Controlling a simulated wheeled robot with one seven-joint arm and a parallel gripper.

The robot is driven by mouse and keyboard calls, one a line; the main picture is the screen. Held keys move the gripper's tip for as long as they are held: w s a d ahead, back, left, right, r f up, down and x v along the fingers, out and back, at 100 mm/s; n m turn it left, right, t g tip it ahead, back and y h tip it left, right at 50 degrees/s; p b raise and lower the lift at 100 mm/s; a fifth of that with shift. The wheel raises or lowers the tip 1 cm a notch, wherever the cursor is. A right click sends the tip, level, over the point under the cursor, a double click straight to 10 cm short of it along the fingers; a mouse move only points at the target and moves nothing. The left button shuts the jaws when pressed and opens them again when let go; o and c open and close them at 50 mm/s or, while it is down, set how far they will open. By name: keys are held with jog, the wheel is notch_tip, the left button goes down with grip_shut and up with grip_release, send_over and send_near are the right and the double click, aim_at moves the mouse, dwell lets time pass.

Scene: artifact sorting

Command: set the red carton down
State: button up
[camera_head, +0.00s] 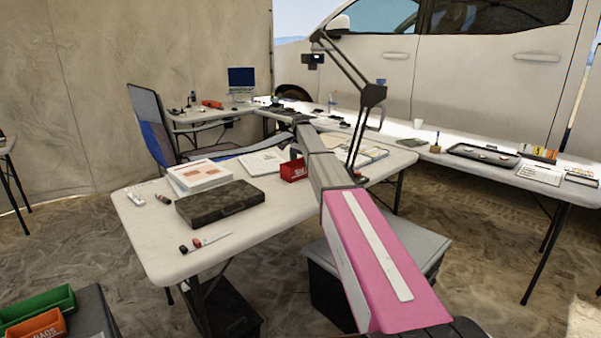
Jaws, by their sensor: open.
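The red carton (292,171), with white lettering on its front, sits upright on the near white table (155,238), just left of my arm. My arm hides its right side. My gripper (296,153) is at the far end of my arm, directly above the carton's top. Its fingers are small and partly hidden by my arm; the jaws are open. I cannot tell whether a finger still touches the carton.
A dark case (220,203), papers (200,174) and an open book (262,161) lie left of the carton. The table's front left is mostly bare, apart from small tools (205,243).

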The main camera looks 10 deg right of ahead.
notch_tip(320, 180, down, 3)
jog(key=shift+r, duration=0.1)
jog(key=c, duration=0.8)
jog(key=shift+r, duration=0.55)
notch_tip(320, 180, up, 3)
jog(key=shift+f, duration=0.1)
jog(key=s+a+r, duration=0.2)
jog(key=a, duration=0.1)
jog(key=s+a+r, duration=0.2)
jog(key=a, duration=0.1)
jog(key=s+a+r, duration=0.2)
jog(key=a+r, duration=0.1)
jog(key=shift+s+a, duration=0.25)
jog(key=shift+a, duration=0.15)
